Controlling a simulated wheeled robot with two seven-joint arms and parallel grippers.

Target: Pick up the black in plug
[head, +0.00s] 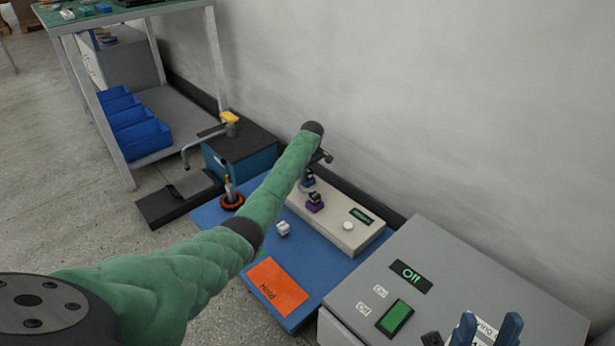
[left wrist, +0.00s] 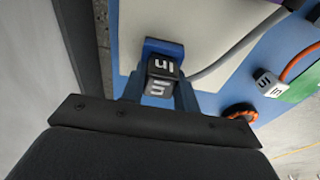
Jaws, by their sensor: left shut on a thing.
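The black In plug (left wrist: 160,76) is a small dark block with white "In" lettering in the left wrist view. My left gripper (left wrist: 160,96) is shut on it, one blue finger at each side. The plug is at a blue socket piece (left wrist: 164,46) on the pale box; I cannot tell whether it is still seated. In the head view my green left arm reaches over the pale box (head: 358,238) and hides most of this gripper. My right gripper (head: 487,328) shows at the bottom right, its blue fingers apart.
A purple socket piece (head: 315,203) with a dark top stands on the pale box. A white plug (head: 283,228), an orange ring (head: 232,200) and an orange card (head: 277,287) lie on the blue board. A large grey box (head: 460,265) stands right; the wall is close behind.

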